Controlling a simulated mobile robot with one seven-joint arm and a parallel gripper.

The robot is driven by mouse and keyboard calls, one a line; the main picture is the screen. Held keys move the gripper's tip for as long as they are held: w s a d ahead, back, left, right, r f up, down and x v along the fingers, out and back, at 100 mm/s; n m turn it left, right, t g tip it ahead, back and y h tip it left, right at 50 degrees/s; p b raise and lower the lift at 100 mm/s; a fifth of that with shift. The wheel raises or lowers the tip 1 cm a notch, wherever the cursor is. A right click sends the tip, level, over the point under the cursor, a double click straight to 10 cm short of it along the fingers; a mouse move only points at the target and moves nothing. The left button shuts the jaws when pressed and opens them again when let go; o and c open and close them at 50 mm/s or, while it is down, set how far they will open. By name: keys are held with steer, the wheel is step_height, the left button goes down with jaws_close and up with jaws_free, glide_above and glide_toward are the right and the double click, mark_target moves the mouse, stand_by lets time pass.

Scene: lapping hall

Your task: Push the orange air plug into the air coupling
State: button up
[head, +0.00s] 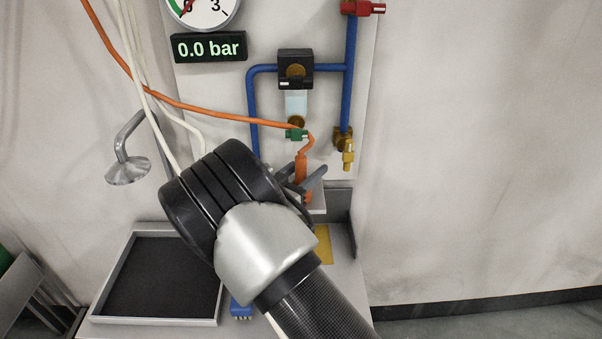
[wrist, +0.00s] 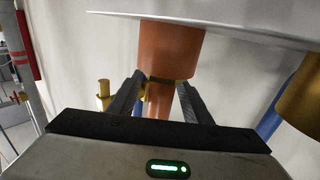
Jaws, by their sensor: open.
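The orange air plug (head: 301,165) stands roughly upright at a small pale block below the wall panel, with an orange hose at its top. My gripper (head: 305,177) is open, its fingers around the plug. In the wrist view the orange plug (wrist: 172,52) shows its wide body and a brass ring, with a narrower orange part between the open fingers (wrist: 161,82). I cannot tell whether the fingers touch it. The brass air coupling (head: 347,152) hangs at the lower end of the blue pipe, right of the plug and apart from it.
The orange hose (head: 205,106) passes a green clip (head: 296,134). A display (head: 208,47) reads 0.0 bar. A red valve handle (head: 363,8) sits on the blue pipe (head: 350,65). A dark-lined tray (head: 160,280) lies at lower left. The wall to the right is clear.

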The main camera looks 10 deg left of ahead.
steer(key=shift+w+d, duration=0.1)
steer(key=shift+w, duration=0.25)
jaws_close()
steer(key=shift+r, duration=0.15)
